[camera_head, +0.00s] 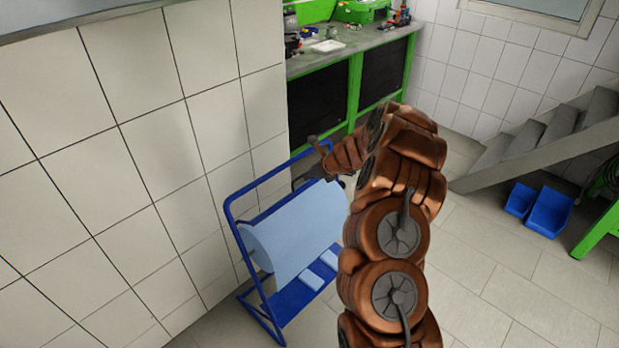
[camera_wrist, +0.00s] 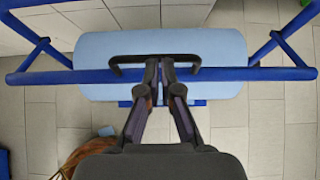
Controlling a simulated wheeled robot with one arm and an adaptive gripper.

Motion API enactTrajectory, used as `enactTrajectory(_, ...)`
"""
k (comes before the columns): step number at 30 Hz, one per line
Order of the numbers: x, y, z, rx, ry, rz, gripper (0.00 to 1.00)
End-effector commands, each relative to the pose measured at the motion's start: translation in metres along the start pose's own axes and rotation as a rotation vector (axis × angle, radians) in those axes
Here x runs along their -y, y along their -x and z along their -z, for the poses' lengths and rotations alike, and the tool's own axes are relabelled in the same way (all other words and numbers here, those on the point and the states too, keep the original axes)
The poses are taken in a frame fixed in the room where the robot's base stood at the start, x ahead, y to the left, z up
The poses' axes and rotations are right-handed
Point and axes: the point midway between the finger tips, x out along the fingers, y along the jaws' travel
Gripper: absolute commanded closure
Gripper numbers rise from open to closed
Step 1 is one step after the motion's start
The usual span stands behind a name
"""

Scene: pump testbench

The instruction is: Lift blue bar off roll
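A light-blue paper roll (camera_head: 290,240) sits in a blue stand (camera_head: 230,225) beside the tiled wall; the roll also shows in the wrist view (camera_wrist: 220,48). The blue bar (camera_wrist: 225,74) runs across the roll in the wrist view. I cannot tell whether it touches the roll. A black handle (camera_wrist: 124,62) is fixed to the bar's middle. My gripper (camera_wrist: 160,62) has its fingertips close together at the handle. I cannot tell whether they grip it. In the head view, my gripper (camera_head: 320,178) is above the roll's far end.
A workbench (camera_head: 345,55) with green frame and small items stands behind. Blue bins (camera_head: 548,212) lie on the floor at right, near grey stairs (camera_head: 545,140). Light-blue pieces (camera_head: 312,279) lie on the stand's lower blue shelf.

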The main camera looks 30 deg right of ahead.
Motion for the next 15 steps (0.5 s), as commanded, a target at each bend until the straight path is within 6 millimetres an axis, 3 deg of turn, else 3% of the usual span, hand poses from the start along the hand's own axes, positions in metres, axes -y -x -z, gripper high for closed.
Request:
enactTrajectory(1,0.006,0.011,-0.005,0.011,0.000,0.010,1.00)
enactTrajectory(6,0.007,0.013,0.018,-0.008,-0.006,0.003,1.00)
enactTrajectory(15,0.003,0.023,0.001,-0.017,-0.007,-0.005,1.00)
